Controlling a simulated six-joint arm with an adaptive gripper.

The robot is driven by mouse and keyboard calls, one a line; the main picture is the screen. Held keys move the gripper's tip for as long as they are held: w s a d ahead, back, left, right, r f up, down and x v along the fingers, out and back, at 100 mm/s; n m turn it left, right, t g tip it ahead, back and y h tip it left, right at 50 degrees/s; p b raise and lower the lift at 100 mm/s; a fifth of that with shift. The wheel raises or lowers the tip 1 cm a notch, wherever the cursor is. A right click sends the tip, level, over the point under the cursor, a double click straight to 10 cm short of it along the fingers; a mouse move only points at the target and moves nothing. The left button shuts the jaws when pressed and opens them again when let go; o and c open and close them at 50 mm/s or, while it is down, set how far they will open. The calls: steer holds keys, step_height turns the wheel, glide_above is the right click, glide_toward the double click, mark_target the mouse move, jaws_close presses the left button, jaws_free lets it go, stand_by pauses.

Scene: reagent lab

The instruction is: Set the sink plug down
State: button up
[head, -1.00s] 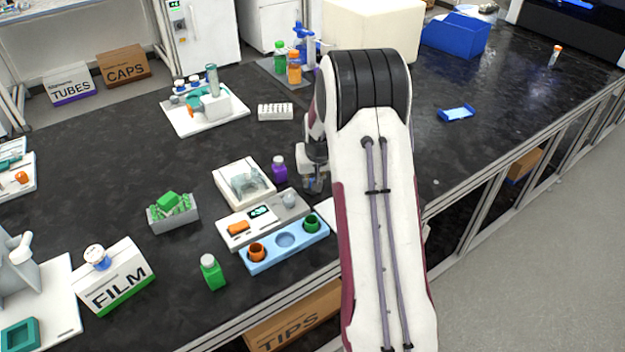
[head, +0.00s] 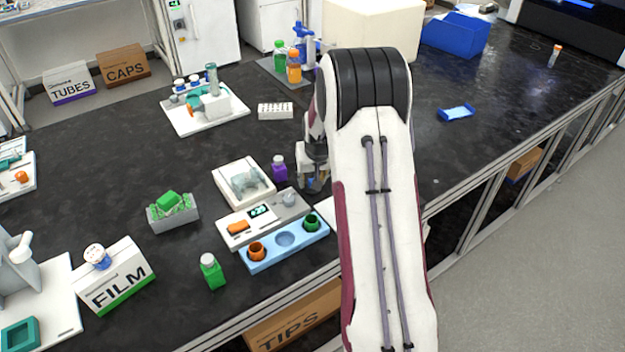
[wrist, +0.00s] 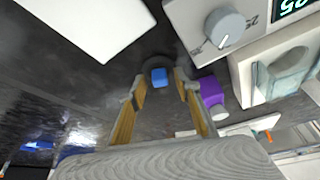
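The sink plug shows in the wrist view as a small blue knob (wrist: 159,77) with a dark rounded shape around it, close to the black bench top. My gripper (wrist: 160,84) is over it, with one yellowish finger on each side of the knob. A gap shows between each finger and the knob, so the fingers look open. Whether the plug's base rests on the bench is hard to tell. In the head view my gripper (head: 314,182) is low over the bench beside my arm, and the plug cannot be made out there.
A purple bottle (head: 279,168) stands just left of my gripper; it also shows in the wrist view (wrist: 212,92). A white device with a grey knob (head: 262,220) and a light-blue holder (head: 284,246) are in front. A white rack (head: 275,111) lies behind.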

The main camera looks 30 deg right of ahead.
steer(key=v, duration=1.2)
stand_by(0.7)
steer(key=s+a+r+n, duration=0.2)
steer(key=s+a+r, duration=1.05)
steer(key=a, duration=0.35)
steer(key=s+a+n+y, duration=0.1)
steer(key=s+a, duration=0.3)
steer(key=s, duration=0.5)
steer(key=s+a+r+n+t, duration=0.1)
steer(key=s+a, duration=0.4)
steer(key=s, duration=0.4)
steer(key=shift+s+y, duration=0.15)
steer(key=shift+y, duration=0.25)
